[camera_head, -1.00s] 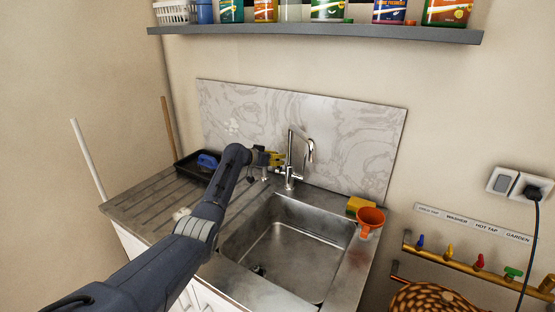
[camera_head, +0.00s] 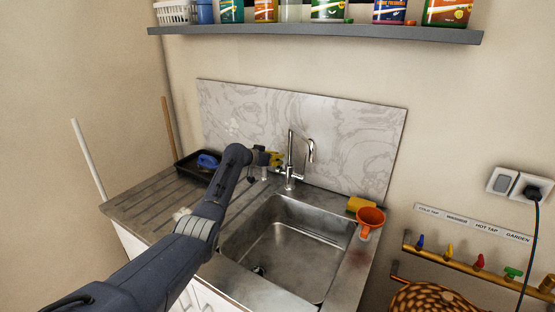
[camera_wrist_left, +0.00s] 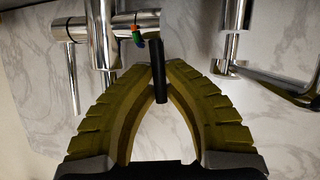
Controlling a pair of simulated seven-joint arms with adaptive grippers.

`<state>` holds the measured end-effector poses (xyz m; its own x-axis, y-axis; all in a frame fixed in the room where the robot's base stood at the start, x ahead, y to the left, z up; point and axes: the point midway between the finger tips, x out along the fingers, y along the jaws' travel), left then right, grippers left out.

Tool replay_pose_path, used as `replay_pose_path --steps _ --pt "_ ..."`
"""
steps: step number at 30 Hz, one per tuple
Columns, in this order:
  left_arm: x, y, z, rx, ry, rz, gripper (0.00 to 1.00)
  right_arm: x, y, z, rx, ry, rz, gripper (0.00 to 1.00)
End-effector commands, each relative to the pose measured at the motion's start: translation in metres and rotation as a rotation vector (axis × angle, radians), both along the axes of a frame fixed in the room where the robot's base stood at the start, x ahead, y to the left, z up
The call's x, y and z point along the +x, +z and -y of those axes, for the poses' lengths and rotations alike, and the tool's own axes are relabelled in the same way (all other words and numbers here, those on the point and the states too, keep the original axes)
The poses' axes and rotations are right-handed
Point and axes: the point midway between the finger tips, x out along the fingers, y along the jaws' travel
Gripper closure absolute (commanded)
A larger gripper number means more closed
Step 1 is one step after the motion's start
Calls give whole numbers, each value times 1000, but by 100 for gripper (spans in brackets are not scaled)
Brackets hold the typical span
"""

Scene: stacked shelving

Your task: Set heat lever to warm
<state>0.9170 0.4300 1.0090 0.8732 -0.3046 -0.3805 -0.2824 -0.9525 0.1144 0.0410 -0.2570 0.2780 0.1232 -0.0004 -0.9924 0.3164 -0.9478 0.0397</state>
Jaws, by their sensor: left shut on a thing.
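A chrome tap (camera_head: 291,165) stands behind the sink, and its body also shows in the left wrist view (camera_wrist_left: 104,35). The heat lever (camera_wrist_left: 158,66) is a short black handle beside a small green and orange marking on the tap. My left gripper (camera_wrist_left: 158,88), with yellow-green fingers, is shut on the lever. In the head view my left gripper (camera_head: 274,158) is at the left side of the tap, where the lever is too small to make out. My right gripper is not in view.
The steel sink (camera_head: 240,240) lies in front of the tap. An orange cup (camera_head: 370,217) and a yellow sponge (camera_head: 358,204) sit at its right rim. A black tray (camera_head: 188,170) with a blue item is at the left. A grey shelf (camera_head: 320,34) with bottles hangs above.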

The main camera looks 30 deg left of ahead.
Motion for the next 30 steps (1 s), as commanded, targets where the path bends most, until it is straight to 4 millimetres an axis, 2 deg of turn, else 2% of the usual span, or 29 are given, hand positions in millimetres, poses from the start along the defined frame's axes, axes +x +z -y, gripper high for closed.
replay_pose_path --steps 15,28,29,30 --pt "-13 -1 0 -23 -1 223 100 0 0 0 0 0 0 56" --pt "-14 0 -1 -23 0 250 100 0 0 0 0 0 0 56" --pt "-14 0 -1 -24 1 250 89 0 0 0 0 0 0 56" --pt "-14 0 -1 -24 1 250 84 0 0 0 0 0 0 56"
